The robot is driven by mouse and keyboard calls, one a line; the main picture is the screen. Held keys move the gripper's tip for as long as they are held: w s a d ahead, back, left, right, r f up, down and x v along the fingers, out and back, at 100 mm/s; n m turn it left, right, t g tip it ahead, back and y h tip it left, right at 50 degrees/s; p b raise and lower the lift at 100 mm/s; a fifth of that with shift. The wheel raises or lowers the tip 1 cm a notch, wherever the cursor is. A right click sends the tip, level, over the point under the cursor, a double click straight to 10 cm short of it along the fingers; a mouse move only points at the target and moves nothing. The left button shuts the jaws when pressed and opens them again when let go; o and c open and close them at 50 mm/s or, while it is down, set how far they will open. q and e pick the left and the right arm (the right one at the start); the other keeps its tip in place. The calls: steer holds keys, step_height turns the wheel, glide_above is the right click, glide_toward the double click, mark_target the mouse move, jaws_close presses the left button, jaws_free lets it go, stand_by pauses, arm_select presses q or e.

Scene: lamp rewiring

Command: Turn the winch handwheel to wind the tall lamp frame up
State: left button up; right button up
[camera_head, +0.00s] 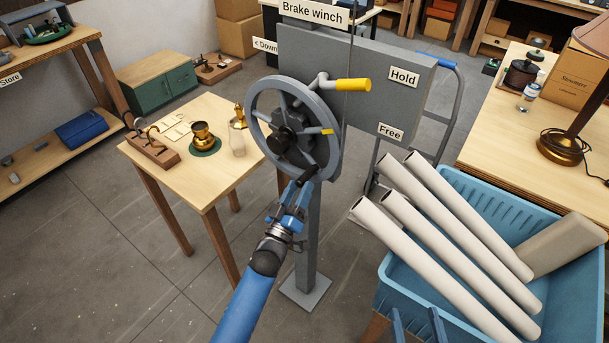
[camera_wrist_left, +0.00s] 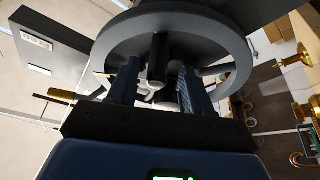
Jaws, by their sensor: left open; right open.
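The grey spoked winch handwheel (camera_head: 250,113) stands upright on the front of the grey brake winch panel (camera_head: 345,48). My left gripper (camera_head: 296,191) is at its lower rim, fingers pointing up. In the left wrist view, the open fingers stand either side of a dark cylindrical handle (camera_wrist_left: 158,62) in front of the wheel rim (camera_wrist_left: 239,58); contact cannot be told. A yellow-gripped lever (camera_head: 352,85) sticks out beside the wheel, nearer the "Hold" label (camera_head: 404,77) than the "Free" label (camera_head: 390,132). My right gripper (camera_head: 418,322) is open and empty at the bottom edge. The tall lamp frame is not clearly identifiable.
A blue crate (camera_head: 400,292) with several pale rolls (camera_head: 440,235) stands right of the winch post (camera_head: 307,235). A small wooden table (camera_head: 205,180) with brass parts stands at left. A workbench (camera_head: 490,150) with a lamp is at right. Floor at lower left is clear.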

mark_target(305, 178)
arm_select(q)
steer(key=shift+x, duration=2.05)
jaws_close()
